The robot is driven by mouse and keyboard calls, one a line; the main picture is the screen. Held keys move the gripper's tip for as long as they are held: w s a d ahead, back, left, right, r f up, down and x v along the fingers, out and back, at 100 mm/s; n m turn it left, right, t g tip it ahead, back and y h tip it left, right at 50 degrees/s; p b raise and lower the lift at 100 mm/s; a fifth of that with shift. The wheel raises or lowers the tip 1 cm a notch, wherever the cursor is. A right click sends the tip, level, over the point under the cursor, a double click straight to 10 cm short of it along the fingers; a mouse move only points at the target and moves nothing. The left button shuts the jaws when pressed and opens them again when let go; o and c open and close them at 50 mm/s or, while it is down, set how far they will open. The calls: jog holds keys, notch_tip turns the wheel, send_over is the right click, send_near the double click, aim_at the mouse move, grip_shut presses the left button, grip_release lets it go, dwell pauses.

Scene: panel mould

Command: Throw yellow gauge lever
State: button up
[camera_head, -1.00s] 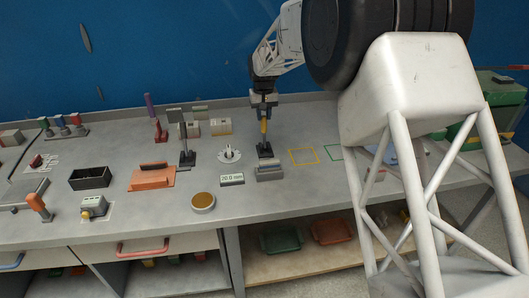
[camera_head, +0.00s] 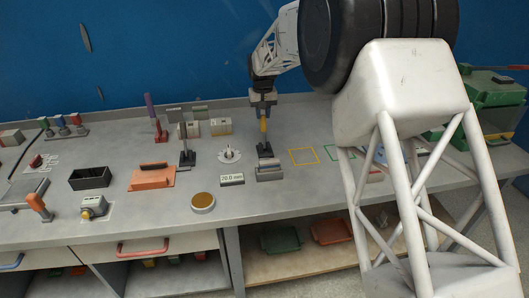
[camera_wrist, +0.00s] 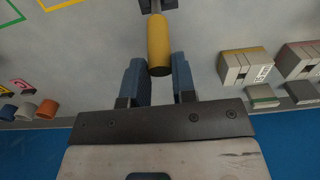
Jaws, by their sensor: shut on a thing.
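The yellow gauge lever (camera_head: 263,125) stands roughly upright on a dark base (camera_head: 265,148) near the middle of the bench. Its yellow cylindrical grip (camera_wrist: 159,42) also shows in the wrist view, on a dark stem at the top edge. My gripper (camera_head: 263,112) is above it, pointing down, with its fingers at the top of the grip. In the wrist view my gripper's two blue-grey fingers (camera_wrist: 159,66) lie on either side of the grip's end, shut on it. A grey block (camera_head: 269,171) and a display reading 20.0 mm (camera_head: 231,179) sit in front of the lever.
A white round dial-like piece (camera_head: 230,155) and another upright lever (camera_head: 187,150) with a dark base stand to the left. Pale labelled blocks (camera_head: 220,126) stand behind. A yellow outlined square (camera_head: 304,156) on the right is empty.

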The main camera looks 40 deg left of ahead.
jog(key=shift+w+a, duration=0.15)
jog(key=shift+w+a+f, duration=0.2)
jog(key=shift+w+a, duration=0.15)
jog(key=shift+w+a+f, duration=0.1)
jog(key=shift+w+a, duration=0.1)
dwell(0.5)
jog(key=shift+w+a, duration=0.1)
jog(key=o, duration=0.9)
jog(key=shift+f, duration=0.1)
jog(key=shift+o, duration=0.2)
notch_tip(320, 180, up, 7)
dwell(0.7)
